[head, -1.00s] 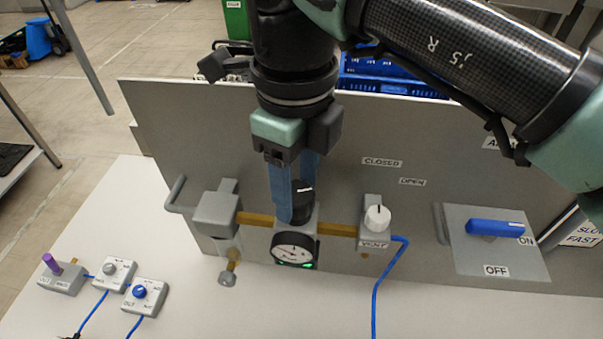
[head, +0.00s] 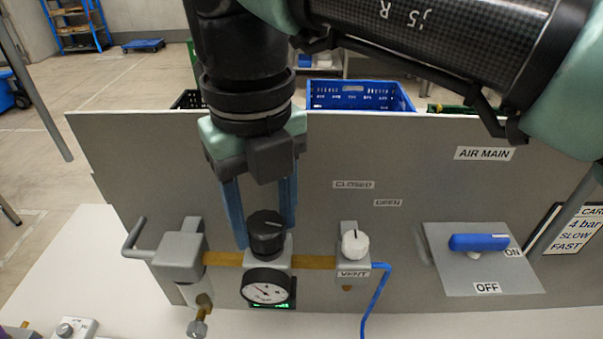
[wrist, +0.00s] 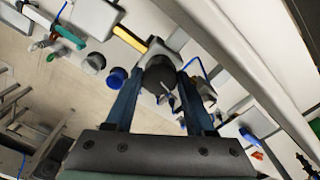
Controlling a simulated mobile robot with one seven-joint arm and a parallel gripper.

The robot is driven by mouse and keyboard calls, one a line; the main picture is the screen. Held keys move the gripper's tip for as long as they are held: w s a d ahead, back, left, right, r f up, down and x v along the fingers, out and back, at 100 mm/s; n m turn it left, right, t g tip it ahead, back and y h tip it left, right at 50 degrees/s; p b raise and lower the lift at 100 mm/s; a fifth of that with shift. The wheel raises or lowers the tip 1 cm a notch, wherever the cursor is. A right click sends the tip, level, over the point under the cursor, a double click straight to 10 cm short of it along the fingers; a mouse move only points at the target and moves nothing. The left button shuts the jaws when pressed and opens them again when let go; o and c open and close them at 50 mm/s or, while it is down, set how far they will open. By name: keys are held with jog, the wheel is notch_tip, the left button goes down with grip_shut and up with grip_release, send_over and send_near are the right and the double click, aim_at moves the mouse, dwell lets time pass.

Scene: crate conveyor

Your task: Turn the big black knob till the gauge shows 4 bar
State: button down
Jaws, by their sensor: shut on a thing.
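The big black knob (head: 267,228) sits on the valve body above the gauge, with a white line on its top. My gripper (head: 265,236) comes down from above with its two blue fingers on either side of the knob, shut on it. The wrist view also shows the knob (wrist: 160,76) between the fingers. The round gauge (head: 266,287) has a white face and dark rim, with a green strip under it. Its needle and numbers are too small to read surely.
A white vent knob (head: 355,244) stands close on the right, with a blue hose (head: 375,290) below. A blue AIR MAIN handle (head: 479,242) lies near ON. A grey valve (head: 180,255) is on the left. A card (head: 580,230) reads 4 bar, SLOW, FAST.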

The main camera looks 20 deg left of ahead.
aim_at(264, 223)
jog(key=shift+m+b, duration=0.6)
jog(key=shift+m, duration=1.1)
jog(key=shift+c, duration=1.3)
grip_release()
jog(key=shift+r, duration=0.15)
notch_tip(264, 223, up, 13)
jog(key=p, duration=1)
